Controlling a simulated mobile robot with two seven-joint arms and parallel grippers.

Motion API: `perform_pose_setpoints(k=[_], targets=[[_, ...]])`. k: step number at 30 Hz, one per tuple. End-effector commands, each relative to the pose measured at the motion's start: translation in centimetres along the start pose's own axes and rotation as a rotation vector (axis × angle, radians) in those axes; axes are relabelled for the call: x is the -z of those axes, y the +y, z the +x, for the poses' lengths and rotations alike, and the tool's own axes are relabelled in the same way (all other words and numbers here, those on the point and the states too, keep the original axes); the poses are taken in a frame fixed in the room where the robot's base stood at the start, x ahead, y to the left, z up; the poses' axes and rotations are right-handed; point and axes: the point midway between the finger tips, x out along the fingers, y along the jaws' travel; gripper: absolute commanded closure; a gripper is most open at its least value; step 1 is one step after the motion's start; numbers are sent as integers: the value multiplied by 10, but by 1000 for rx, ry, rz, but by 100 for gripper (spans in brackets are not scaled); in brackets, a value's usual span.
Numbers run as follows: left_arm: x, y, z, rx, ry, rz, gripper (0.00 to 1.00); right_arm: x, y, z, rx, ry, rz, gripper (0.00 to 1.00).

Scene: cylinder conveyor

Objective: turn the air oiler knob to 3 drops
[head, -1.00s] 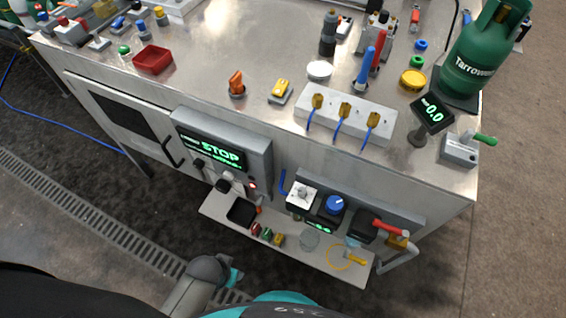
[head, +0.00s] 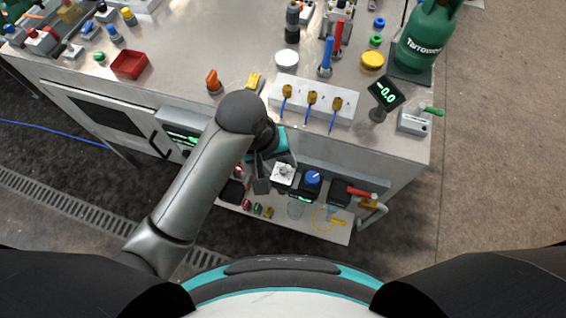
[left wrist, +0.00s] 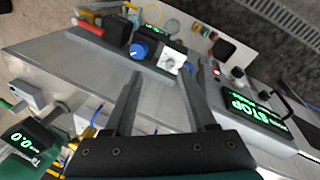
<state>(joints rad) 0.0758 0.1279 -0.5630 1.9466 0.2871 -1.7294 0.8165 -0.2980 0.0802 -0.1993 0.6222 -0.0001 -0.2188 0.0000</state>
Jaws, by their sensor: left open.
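A white square plate with a small pale knob (head: 283,174) is on the front of the bench, beside a blue round knob (head: 312,178) above a small green-lit display. I cannot read which of the two is the air oiler knob. My left gripper (head: 275,178) is open and empty, just left of and above the white-plate knob. In the left wrist view the white-plate knob (left wrist: 171,63) appears between the fingertips (left wrist: 162,70), with a gap still before it. The blue knob (left wrist: 139,50) is just left of it there. Drop markings are too small to read.
A panel reading STOP (left wrist: 250,108) is close to one finger in the left wrist view. Red-handled valve (head: 360,191) is right of the knobs. A lower shelf (head: 330,233) holds small parts. Wired sockets (head: 312,101) sit on the bench top above.

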Motion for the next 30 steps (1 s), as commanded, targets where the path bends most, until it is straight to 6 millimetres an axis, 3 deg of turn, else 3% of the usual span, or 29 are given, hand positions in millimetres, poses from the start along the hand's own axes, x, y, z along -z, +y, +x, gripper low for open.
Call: perform_pose_setpoints(k=[6, 17, 23, 30], targets=[[29, 21, 0, 123, -38, -153, 44, -4, 0, -1, 0, -6, 0, 50], [52, 20, -2, 246, -20, -304, 44, -4, 0, 0, 0, -8, -1, 50], [50, 13, 24, 249, -23, -306, 44, -5, 0, 6, 0, -8, -1, 50], [46, 0, 76, 248, -22, -304, 44, -6, -1, 18, 1, -8, -1, 50]])
